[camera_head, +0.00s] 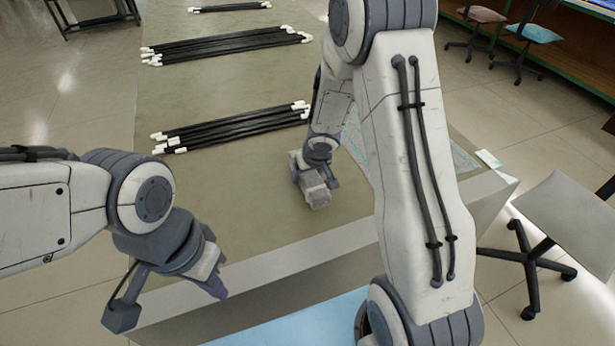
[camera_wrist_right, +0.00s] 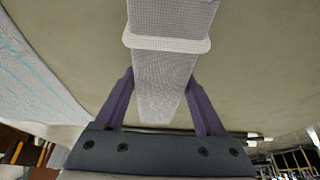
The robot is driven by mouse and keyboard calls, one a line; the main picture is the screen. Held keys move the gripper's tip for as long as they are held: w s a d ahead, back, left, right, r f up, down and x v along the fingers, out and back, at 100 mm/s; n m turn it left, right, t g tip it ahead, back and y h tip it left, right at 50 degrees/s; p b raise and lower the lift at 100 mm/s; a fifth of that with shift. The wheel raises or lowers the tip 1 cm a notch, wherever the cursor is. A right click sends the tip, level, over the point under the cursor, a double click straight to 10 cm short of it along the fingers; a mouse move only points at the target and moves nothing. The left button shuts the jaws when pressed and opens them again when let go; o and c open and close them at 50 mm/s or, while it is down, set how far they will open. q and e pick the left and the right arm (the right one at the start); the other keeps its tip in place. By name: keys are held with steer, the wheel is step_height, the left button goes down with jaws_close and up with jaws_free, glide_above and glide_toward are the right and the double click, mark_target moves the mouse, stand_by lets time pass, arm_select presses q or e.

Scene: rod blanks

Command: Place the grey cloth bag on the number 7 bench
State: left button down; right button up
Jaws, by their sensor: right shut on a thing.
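The grey cloth bag (camera_head: 318,197) is a small, pale grey, narrow bag over the near right part of a long olive-topped bench (camera_head: 245,190). My right gripper (camera_head: 315,178) is shut on it. In the right wrist view, the woven grey bag (camera_wrist_right: 165,80), with a pale band across it, lies between the two purple fingers of my right gripper (camera_wrist_right: 165,105). I cannot tell whether the bag touches the bench top. My left gripper (camera_head: 212,285) is at the bench's near left edge, seen from the side; its finger gap is hidden. No bench number is readable.
Bundles of black rods with white ends (camera_head: 235,128) lie across the bench further back. A patterned sheet (camera_head: 358,145) lies to the right, partly behind my right arm. A grey chair (camera_head: 565,215) stands right of the bench. A light blue floor patch (camera_head: 290,325) is in front.

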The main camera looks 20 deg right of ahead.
steer(key=shift+f, duration=0.2)
steer(key=o, duration=1.4)
steer(key=p+v, duration=0.7)
steer(key=v, duration=0.4)
steer(key=shift+r+p, duration=0.4)
steer(key=s+a+r+n+h, duration=0.1)
steer(key=s+a+r+n, duration=0.1)
steer(key=s+a+r, duration=0.5)
steer(key=s+a+r+n+g, duration=0.1)
steer(key=s+a+r, duration=0.1)
steer(key=s, duration=0.4)
steer(key=s+a+r+n+g+y, duration=0.1)
steer(key=s+a+r+n+g, duration=0.1)
steer(key=s+a, duration=0.2)
steer(key=s+a+r+n+g, duration=0.1)
steer(key=s+a+r+n, duration=0.1)
steer(key=s, duration=0.7)
steer(key=shift+a+r+y, duration=0.3)
steer(key=shift+a+y, duration=0.1)
